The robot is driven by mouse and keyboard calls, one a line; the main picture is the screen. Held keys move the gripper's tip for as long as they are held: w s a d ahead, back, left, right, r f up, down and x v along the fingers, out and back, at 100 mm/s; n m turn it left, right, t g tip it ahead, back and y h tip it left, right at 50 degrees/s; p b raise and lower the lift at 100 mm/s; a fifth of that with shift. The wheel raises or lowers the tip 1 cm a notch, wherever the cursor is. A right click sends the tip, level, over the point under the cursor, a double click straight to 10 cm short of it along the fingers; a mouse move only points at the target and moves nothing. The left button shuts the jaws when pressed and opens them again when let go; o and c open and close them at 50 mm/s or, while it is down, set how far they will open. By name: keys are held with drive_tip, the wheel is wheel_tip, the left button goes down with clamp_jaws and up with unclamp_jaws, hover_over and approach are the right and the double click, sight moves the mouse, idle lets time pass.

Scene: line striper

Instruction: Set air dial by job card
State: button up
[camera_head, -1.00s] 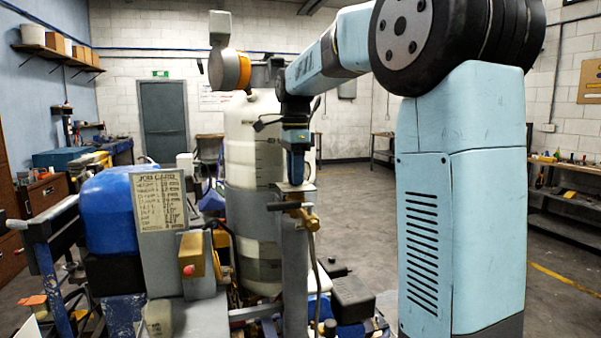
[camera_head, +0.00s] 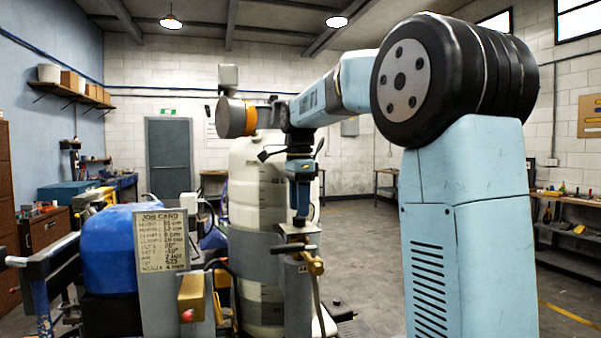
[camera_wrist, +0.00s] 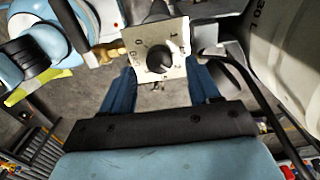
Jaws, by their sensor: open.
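The air dial is a black knob (camera_wrist: 160,60) on a pale square plate (camera_wrist: 145,42) with numbers around it, in the wrist view. In the head view, the plate's edge (camera_head: 290,229) tops a grey post with brass fittings. My gripper (camera_wrist: 163,88) is open, its blue fingers either side of the knob's near side, with gaps visible; whether they reach its height I cannot tell. In the head view my gripper (camera_head: 301,220) points down just above the plate. The knob's pointer direction is unclear. The job card (camera_head: 160,241) stands at left; its title reads, its small lines are blurred.
A blue rounded cover (camera_head: 108,245) stands left of the card. A large white tank (camera_head: 255,185) stands behind the post. A brass-coloured box with a red button (camera_head: 192,295) sits left of the post. Open floor (camera_head: 385,240) lies behind.

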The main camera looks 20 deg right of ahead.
wheel_tip(320, 180, up, 11)
idle(0.4)
drive_tip(key=s+f+n+t, duration=0.2)
drive_tip(key=s+f+n, duration=0.7)
drive_tip(key=s+f, duration=0.3)
drive_tip(key=s+d+f+n+t, duration=0.1)
drive_tip(key=s+f+n+t, duration=0.2)
drive_tip(key=s+f+n, duration=0.6)
drive_tip(key=shift+s+d+f+t, duration=0.3)
drive_tip(key=shift+s+f, duration=1.1)
drive_tip(key=shift+s, duration=2.3)
